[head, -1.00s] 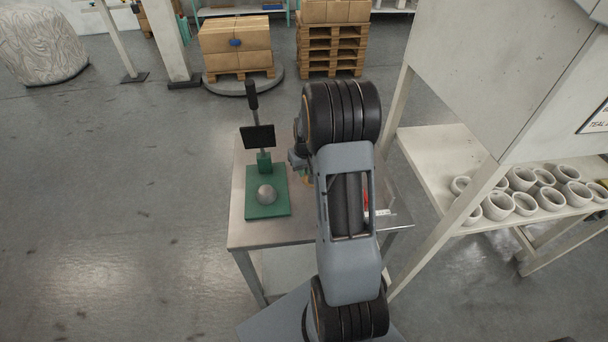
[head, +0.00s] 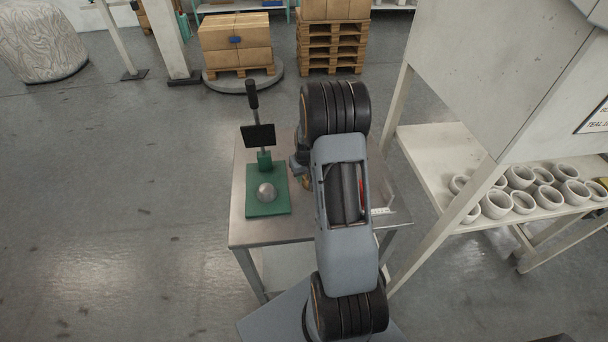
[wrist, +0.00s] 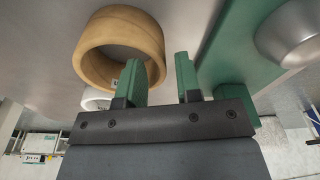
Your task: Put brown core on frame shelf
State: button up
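The brown core (wrist: 112,22) is a short, thick-walled ring in the upper left of the wrist view. In the head view my arm hides most of it. My gripper (wrist: 158,60) has its two green fingers apart. The left finger overlaps the core's opening and the right finger is to the right of its wall. The near right wall of the core shows between them, with a gap to the right finger; contact with the left finger cannot be told. The frame shelf (head: 430,150) is a pale board at right under a big grey housing, bearing several white cores (head: 521,177).
A green press base (head: 281,205) with a metal dome (head: 267,192) and an upright lever stands on the metal table (head: 240,225), left of my arm. A white ring (wrist: 95,101) shows behind the brown core. A pale frame post (head: 445,220) rises between table and shelf.

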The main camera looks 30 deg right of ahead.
jog(key=shift+o, duration=0.3)
jog(key=shift+r, duration=0.5)
notch_tip(320, 180, up, 11)
jog(key=s+b, duration=0.1)
jog(key=s+a+r+n+t, duration=0.1)
jog(key=s+a+r, duration=0.4)
jog(key=s+a, duration=0.3)
jog(key=s+a+r+n+t, duration=0.1)
jog(key=s+a+r, duration=0.4)
jog(key=a, duration=0.5)
jog(key=s+t, duration=0.1)
jog(key=s, duration=0.1)
jog(key=shift+s+r, duration=0.35)
jog(key=shift+s, duration=0.05)
jog(key=shift+o, duration=0.5)
jog(key=shift+s+a, duration=0.35)
jog(key=shift+a, duration=0.1)
